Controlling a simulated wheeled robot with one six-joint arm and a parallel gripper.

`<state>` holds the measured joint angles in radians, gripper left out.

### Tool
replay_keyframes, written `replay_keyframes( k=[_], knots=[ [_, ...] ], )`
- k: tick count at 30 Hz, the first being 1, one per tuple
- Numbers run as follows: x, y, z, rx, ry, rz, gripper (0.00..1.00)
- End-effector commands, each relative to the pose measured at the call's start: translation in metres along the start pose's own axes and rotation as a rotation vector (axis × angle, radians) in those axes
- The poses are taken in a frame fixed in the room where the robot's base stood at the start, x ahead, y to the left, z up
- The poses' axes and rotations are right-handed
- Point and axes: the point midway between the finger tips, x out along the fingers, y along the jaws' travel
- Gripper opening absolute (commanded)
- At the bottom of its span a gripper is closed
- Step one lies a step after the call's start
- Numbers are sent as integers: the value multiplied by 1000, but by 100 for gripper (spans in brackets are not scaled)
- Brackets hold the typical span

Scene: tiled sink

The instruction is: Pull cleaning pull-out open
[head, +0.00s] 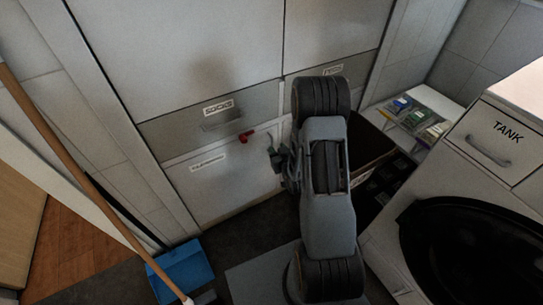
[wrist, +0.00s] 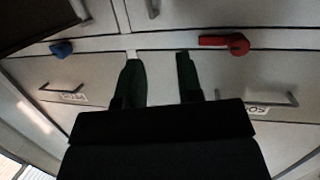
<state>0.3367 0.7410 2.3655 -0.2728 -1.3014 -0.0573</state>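A white lower front (head: 235,180) with a small label, too blurred to read for certain, sits below the SOCKS drawer (head: 180,132) in the head view. A red knob or latch (head: 246,136) is at its upper edge; it also shows in the wrist view (wrist: 225,42). This front looks closed. My gripper (head: 276,158) is in front of the cabinet, right of the label. In the wrist view my gripper (wrist: 160,75) has two dark fingers apart with nothing between them. They point toward the cabinet fronts near the seam, left of the red knob. No contact with a handle is visible.
A dark-walled box or pull-out (head: 372,145) stands out right of my arm, partly hidden by it. A blue dustpan (head: 184,270) and a broom handle (head: 75,150) stand at left. A white TANK unit (head: 490,150) is at right. The wrist view shows a blue knob (wrist: 62,48).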

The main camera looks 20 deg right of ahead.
Motion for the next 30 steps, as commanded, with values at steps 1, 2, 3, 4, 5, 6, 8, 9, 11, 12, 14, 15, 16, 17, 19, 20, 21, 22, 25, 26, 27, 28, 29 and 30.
replay_keyframes(
  k=[1, 2, 3, 4, 5, 6, 8, 9, 11, 12, 14, 15, 16, 17, 19, 20, 21, 22, 25, 26, 27, 28, 29, 30],
  knots=[
    [1, 1, 32, 14, 36, 3, 34],
    [0, 1, 40, 20, 61, 5, 34],
    [-2, 2, 50, 29, 93, 7, 34],
    [-4, 2, 57, 34, 114, 9, 34],
    [-6, 2, 62, 39, 134, 11, 34],
    [-8, 3, 68, 46, 157, 14, 34],
    [-11, 3, 76, 54, 186, 17, 34],
    [-12, 3, 79, 58, 201, 19, 34],
    [-13, 4, 82, 62, 219, 22, 34],
    [-12, 4, 83, 64, 226, 22, 34],
    [-8, 4, 83, 65, 234, 22, 34],
    [-3, 4, 82, 65, 238, 22, 34],
    [1, 4, 80, 65, 240, 22, 34],
    [5, 4, 79, 65, 240, 23, 34],
    [18, 4, 76, 64, 240, 22, 34],
    [24, 4, 75, 65, 241, 21, 34],
    [32, 5, 73, 65, 240, 22, 34],
    [38, 5, 71, 65, 241, 23, 34],
    [56, 5, 67, 65, 240, 22, 34],
    [62, 6, 65, 65, 240, 22, 34],
    [69, 6, 64, 66, 240, 23, 34],
    [74, 6, 63, 66, 239, 23, 34],
    [79, 7, 62, 66, 239, 24, 34],
    [84, 7, 60, 65, 238, 23, 34]
  ],
)
